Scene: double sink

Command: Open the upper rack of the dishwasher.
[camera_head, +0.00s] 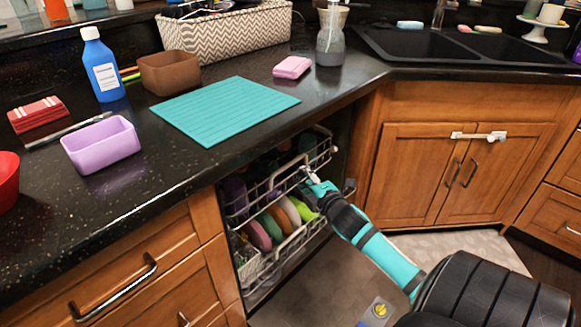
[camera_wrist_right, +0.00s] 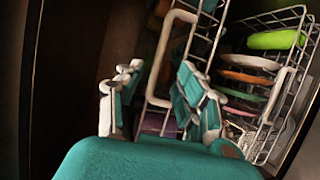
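The dishwasher stands open under the counter in the head view. Its upper rack (camera_head: 240,208) is white wire, near the top of the opening, and mostly hidden under the counter edge. My right gripper (camera_head: 312,180) is at the front rail of this rack, toward its right end. In the wrist view the two fingers of the right gripper (camera_wrist_right: 160,100) are apart, with a white wire loop of the upper rack (camera_wrist_right: 163,50) between them. Whether a finger touches the wire I cannot tell. My left gripper is in neither view.
The lower rack (camera_head: 290,243) holds several coloured plates below the upper one; it also shows in the wrist view (camera_wrist_right: 285,95). The black counter (camera_head: 180,185) overhangs the opening. Wooden cabinet doors (camera_head: 405,170) stand to the right.

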